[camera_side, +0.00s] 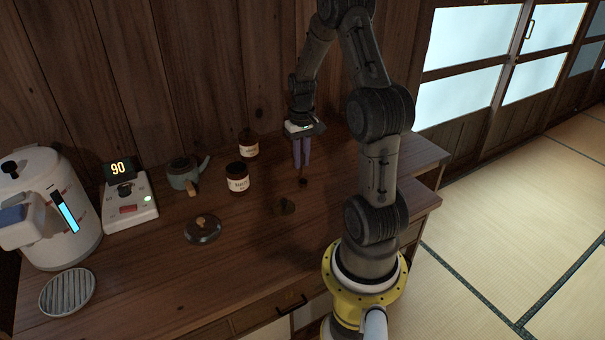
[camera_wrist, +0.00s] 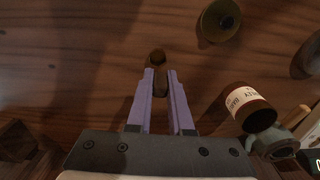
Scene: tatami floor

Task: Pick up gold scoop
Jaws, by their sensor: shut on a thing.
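The gold scoop (camera_wrist: 157,58) looks dark brown in this light. In the wrist view its small round bowl is just beyond my fingertips, and its handle runs back between them. My gripper (camera_wrist: 160,77) has two purple fingers closed on that handle. In the side view my gripper (camera_side: 301,166) points down over the right part of the wooden counter. The scoop (camera_side: 303,182) shows there as a small dark shape under the fingertips. I cannot tell whether it touches the counter.
Two labelled brown jars (camera_side: 238,178) (camera_side: 249,145) and a teapot (camera_side: 183,173) are to the left. A round lid (camera_side: 203,229), scale (camera_side: 130,200), white kettle (camera_side: 50,210) and slatted dish (camera_side: 67,292) are farther left. The front counter is mostly clear.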

